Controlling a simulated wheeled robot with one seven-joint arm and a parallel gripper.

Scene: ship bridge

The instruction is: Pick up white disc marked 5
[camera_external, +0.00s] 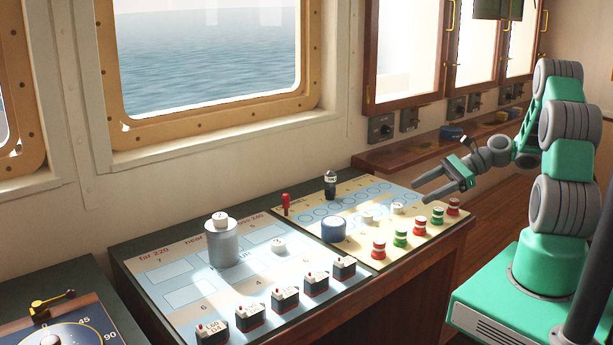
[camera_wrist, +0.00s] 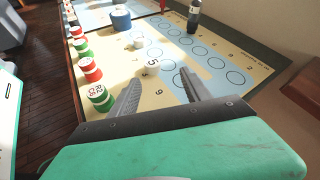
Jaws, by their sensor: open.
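The white disc marked 5 (camera_wrist: 152,65) lies on the cream and blue board, just beyond my fingertips in the wrist view. In the external view a small white disc (camera_external: 398,208) lies at the right part of this board, probably the same one; its mark is too small to read there. My gripper (camera_external: 423,192) is open and empty, above the board's right edge and apart from the disc. In the wrist view my gripper (camera_wrist: 160,83) has its two fingers spread, with the disc ahead of the gap between them.
A second white disc (camera_wrist: 139,42) lies just beyond. Red and green stacked pieces (camera_external: 400,237) line the board's front edge. A blue cylinder (camera_external: 333,229), a dark bottle-shaped piece (camera_external: 330,185) and a red lever (camera_external: 285,203) stand farther off. A grey cylinder (camera_external: 222,246) stands on the left panel.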

